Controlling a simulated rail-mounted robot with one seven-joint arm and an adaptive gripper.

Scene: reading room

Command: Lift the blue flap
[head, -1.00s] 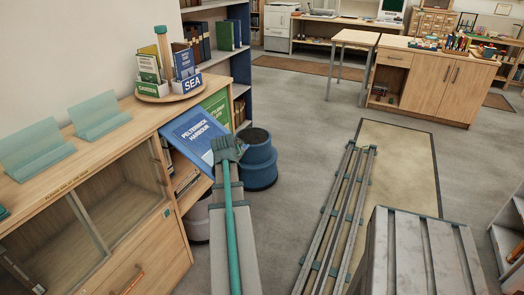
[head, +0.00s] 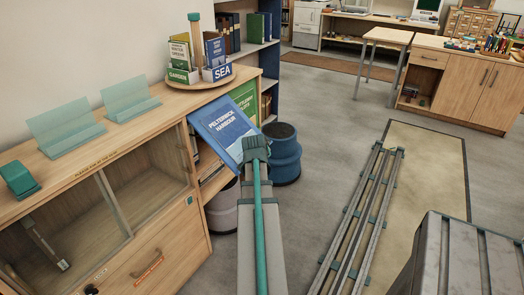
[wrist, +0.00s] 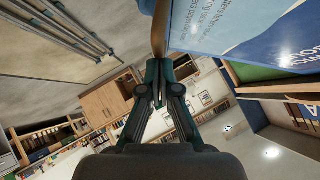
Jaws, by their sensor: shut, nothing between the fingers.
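The blue flap (head: 222,132), lettered "Pelterwick Harbour", is on the front of the wooden shelf unit. It slants outward, its lower edge away from the unit. My gripper (head: 255,147) is at its lower right side in the head view and covers part of that edge. In the wrist view the flap (wrist: 260,28) fills the upper right. My gripper (wrist: 159,75) is shut there with nothing between the fingers, close to a brown edge beside the flap. Whether the fingertips touch the flap cannot be told.
A green flap (head: 244,97) hangs beside the blue one. A round tray (head: 200,84) with book boxes stands on top of the unit. A blue stool (head: 284,155) is just right of my gripper. A beige mat (head: 425,165) lies on the floor farther right.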

